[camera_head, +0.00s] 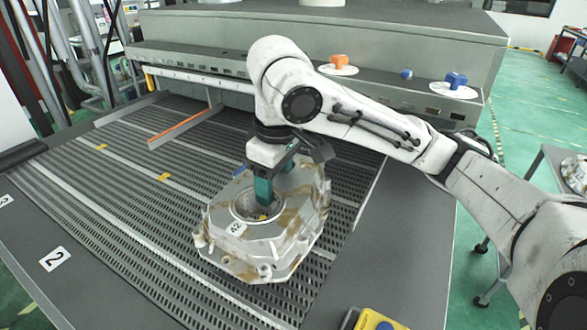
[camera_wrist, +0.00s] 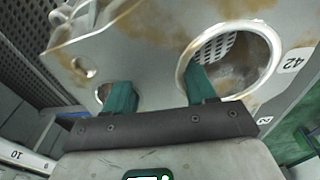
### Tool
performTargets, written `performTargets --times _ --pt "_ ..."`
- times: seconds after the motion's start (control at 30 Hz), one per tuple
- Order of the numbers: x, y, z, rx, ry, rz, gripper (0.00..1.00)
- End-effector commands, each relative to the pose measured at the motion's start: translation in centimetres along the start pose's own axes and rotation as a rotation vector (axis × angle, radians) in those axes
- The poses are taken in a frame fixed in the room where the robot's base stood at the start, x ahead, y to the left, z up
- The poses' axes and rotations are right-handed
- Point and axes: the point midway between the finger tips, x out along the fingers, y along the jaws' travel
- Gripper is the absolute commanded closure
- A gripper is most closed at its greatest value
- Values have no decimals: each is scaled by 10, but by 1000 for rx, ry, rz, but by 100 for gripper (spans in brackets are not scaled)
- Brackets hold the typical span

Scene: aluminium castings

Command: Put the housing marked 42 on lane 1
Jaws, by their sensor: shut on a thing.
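The housing marked 42 (camera_head: 285,228) is a grey aluminium casting with brown stains and a large round bore. Its 42 label shows at the front left in the head view and at the right in the wrist view. My gripper (camera_head: 265,190) has teal fingers and is shut on the housing. In the wrist view, one finger of my gripper (camera_wrist: 160,92) is in the large bore and the other at a smaller opening of the housing (camera_wrist: 135,50). The housing is over the rightmost visible slatted lane (camera_head: 340,190); I cannot tell whether it touches the slats.
An orange-topped bar (camera_head: 180,127) stands at the back left. A yellow box (camera_head: 372,319) is at the front edge.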

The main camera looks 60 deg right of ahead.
Motion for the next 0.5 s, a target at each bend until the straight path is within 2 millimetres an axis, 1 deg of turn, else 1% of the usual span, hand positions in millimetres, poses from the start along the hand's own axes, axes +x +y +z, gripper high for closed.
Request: performTargets --times 0.1,0.37,0.43,0.5 --pt "10 -1 -8 1 3 -1 100" --pt "23 -2 -17 2 3 -1 100" --pt "32 -2 -20 2 2 0 100" --pt "42 -2 -18 3 2 -1 100"
